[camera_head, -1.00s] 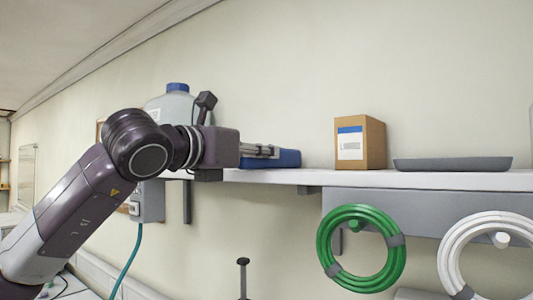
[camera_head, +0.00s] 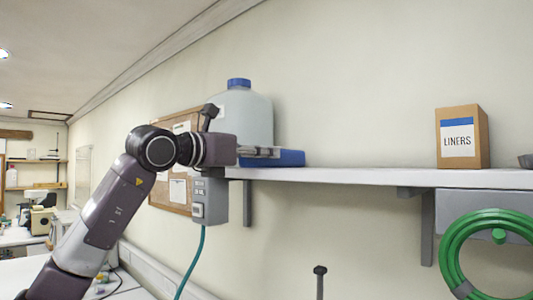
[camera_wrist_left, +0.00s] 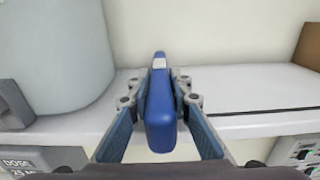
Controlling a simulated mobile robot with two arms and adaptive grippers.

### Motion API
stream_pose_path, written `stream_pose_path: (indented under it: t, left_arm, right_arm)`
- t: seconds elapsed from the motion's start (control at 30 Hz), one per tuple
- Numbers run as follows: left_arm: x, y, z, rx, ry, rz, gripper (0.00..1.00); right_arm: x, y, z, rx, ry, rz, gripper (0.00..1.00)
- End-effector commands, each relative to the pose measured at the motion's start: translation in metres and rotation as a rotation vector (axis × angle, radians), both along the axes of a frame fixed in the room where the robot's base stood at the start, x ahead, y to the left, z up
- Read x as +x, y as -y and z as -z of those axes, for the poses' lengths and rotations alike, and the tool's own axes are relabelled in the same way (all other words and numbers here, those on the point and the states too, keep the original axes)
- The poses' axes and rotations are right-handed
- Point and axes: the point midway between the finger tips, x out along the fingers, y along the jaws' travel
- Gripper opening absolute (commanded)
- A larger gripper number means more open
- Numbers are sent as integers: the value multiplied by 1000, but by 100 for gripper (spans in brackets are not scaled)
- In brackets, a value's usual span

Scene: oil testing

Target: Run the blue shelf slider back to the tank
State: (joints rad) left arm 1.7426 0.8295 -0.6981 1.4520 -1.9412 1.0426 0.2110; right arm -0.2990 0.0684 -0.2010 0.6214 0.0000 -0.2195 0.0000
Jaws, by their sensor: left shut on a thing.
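The blue slider (camera_head: 290,158) is on the white shelf (camera_head: 380,177), close to the right of the tank in the head view. The tank (camera_head: 250,115) is a large pale jug with a blue cap. My left gripper (camera_head: 275,153) is at the slider, coming in from the left. In the left wrist view the slider (camera_wrist_left: 160,112) stands between the two fingers of my left gripper (camera_wrist_left: 162,105), which is shut on it. The tank (camera_wrist_left: 55,50) is at the left there. My right gripper is not in view.
A cardboard box labelled LINERS (camera_head: 462,138) stands on the shelf at the right. A green hose coil (camera_head: 450,250) hangs below it. A grey dosing box (camera_head: 209,200) with a teal hose hangs under the shelf's left end. The shelf between slider and LINERS box is clear.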

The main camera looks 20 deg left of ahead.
Motion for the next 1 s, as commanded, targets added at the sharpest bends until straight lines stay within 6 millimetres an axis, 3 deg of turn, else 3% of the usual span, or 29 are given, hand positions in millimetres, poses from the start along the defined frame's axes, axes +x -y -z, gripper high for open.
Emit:
stream_pose_path:
  t: [0.33, 0.37, 0.5, 0.83, 1.0]
  left_arm:
    - [0, -5, -4, -2, 9, -9, 0]
    - [-1, -6, -4, -2, 9, -9, 21]
    - [0, -5, -4, -2, 8, -8, 36]
    - [-3, -4, -2, 0, 4, -5, 36]
    - [-24, -13, -2, 0, 5, -7, 36]
  right_arm:
    - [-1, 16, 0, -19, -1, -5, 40]
    - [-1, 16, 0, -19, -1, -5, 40]
    - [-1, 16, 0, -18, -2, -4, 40]
    - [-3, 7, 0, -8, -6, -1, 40]
    - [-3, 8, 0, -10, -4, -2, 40]
